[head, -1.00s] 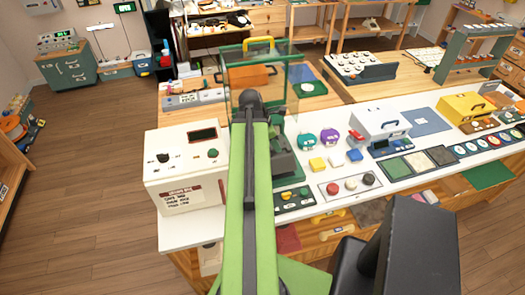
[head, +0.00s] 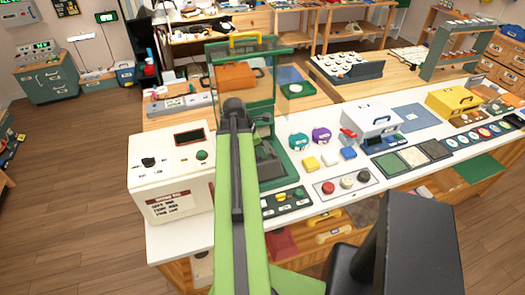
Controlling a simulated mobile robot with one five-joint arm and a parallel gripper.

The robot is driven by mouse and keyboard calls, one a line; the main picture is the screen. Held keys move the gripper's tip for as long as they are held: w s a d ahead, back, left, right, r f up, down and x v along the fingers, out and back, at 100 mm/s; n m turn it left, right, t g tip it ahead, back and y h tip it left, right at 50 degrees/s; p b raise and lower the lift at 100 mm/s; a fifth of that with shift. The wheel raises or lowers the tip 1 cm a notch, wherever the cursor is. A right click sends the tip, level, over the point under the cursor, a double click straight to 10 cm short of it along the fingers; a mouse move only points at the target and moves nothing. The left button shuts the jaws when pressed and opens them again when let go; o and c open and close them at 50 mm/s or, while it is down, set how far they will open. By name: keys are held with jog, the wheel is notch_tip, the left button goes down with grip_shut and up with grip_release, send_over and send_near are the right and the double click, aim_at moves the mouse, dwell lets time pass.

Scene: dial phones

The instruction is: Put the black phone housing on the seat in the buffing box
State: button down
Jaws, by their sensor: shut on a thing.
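The buffing box is the green-framed case with clear panels (head: 284,78) and a yellow handle on top, at the middle of the white bench. Its inside is partly covered by my green arm, and dark parts show at its lower right. I cannot make out the seat clearly. My arm reaches forward to the box, with its black joint in front of the clear panels. My gripper is hidden beyond the arm, so its fingers do not show. The black phone housing cannot be made out either.
A white machine (head: 170,170) with a dark display stands close left of my arm. A white case (head: 371,119) stands farther right.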

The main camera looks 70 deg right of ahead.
jog(key=c, duration=1.4)
grip_release()
jog(key=shift+f, duration=0.1)
jog(key=shift+o, duration=0.2)
jog(key=shift+a+r+p, duration=0.1)
jog(key=shift+r+p, duration=0.5)
jog(key=p+v, duration=1)
jog(key=v, duration=0.1)
